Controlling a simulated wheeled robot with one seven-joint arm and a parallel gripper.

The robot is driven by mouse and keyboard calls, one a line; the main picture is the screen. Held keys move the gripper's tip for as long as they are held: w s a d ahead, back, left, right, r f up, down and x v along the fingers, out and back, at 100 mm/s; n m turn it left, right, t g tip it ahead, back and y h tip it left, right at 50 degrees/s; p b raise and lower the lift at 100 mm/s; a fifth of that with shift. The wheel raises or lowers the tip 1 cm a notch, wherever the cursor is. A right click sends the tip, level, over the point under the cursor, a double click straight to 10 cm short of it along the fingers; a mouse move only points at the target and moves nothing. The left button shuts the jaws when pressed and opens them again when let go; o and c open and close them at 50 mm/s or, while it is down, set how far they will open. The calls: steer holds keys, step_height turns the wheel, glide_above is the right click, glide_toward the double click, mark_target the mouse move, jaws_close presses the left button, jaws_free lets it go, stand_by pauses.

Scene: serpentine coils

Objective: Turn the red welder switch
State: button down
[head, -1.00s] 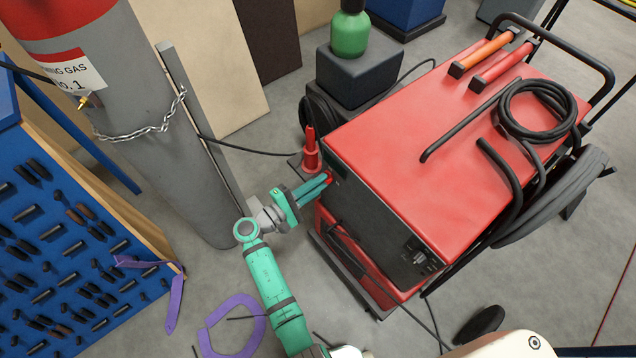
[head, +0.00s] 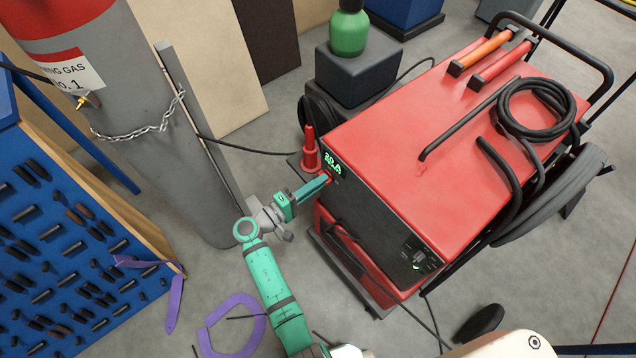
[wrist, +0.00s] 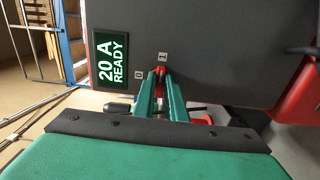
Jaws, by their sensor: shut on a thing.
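The red welder (head: 410,130) stands on its cart, its dark front panel facing my arm. My gripper (head: 326,181) is at the upper left of that panel, its green fingers shut on the red switch (wrist: 162,71). In the wrist view the fingers (wrist: 160,84) hide most of the switch, and only a little red shows at their tips. Labels "I" and "0" sit beside it. The display (wrist: 112,59) glows green and reads "20 A READY". It also shows lit in the head view (head: 333,163).
A grey gas cylinder (head: 160,130) with a chain stands left of my arm. A red cone-shaped piece (head: 310,150) is close to the gripper. A blue tool panel (head: 70,230) is at the left. A green bottle (head: 349,35) stands behind. Cables lie on the floor.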

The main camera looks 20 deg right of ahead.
steer(key=c, duration=1.8)
jaws_free()
steer(key=v, duration=1)
steer(key=shift+s+a, duration=0.2)
steer(key=shift+a, duration=0.15)
